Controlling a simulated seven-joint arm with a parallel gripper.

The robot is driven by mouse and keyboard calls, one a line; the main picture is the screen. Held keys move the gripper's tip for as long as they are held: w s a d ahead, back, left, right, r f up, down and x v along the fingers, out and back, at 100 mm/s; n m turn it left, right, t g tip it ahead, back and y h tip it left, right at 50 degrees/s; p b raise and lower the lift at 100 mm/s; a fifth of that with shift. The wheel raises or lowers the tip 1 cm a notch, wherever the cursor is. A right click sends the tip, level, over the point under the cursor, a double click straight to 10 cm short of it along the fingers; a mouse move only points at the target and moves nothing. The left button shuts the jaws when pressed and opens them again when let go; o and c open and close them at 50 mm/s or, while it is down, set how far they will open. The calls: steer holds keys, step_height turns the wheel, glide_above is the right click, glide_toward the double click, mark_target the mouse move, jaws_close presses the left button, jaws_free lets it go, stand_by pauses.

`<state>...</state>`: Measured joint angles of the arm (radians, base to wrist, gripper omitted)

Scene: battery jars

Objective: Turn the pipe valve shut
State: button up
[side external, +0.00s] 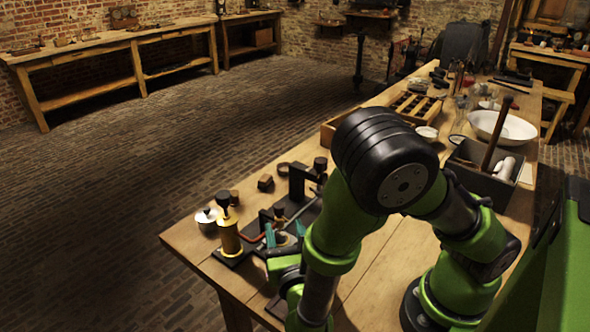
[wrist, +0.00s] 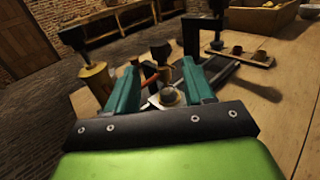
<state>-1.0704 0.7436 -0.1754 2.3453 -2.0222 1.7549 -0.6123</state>
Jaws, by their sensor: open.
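A brass cylinder (side external: 229,238) with a black knob on top stands upright at the left end of a dark base plate. It also shows at the left of the wrist view (wrist: 95,82). A thin red-orange pipe or lever (side external: 252,239) lies between the cylinder and my gripper; it shows in the wrist view (wrist: 150,79) too. I cannot tell which fitting is the valve handle. My gripper (side external: 285,233) is open, its teal fingers apart. In the wrist view, a pale round knob on a disc (wrist: 169,96) shows between the fingers (wrist: 158,72). I cannot tell whether they touch it.
A black upright stand (side external: 298,184) rises behind the fittings. A round metal lid-like piece (side external: 207,216) and small brown blocks (side external: 265,182) lie nearby. A wooden compartment tray (side external: 415,105), a grey box (side external: 485,175) and a white basin (side external: 503,127) stand farther along the bench.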

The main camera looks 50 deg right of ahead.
steer(key=s+a+m+g, duration=0.1)
steer(key=s+a+m, duration=0.1)
steer(key=s+a, duration=0.45)
steer(key=w+a+r+m+g, duration=0.3)
steer(key=a+m+g, duration=0.2)
steer(key=m+g, duration=0.85)
steer(key=w+d+r+m+y, duration=0.2)
steer(key=w+r+m+y, duration=0.9)
steer(key=w+r, duration=0.4)
steer(key=shift+d+r+t+y, duration=0.25)
steer(key=shift+r+t+y, duration=0.15)
steer(key=shift+r, duration=1.65)
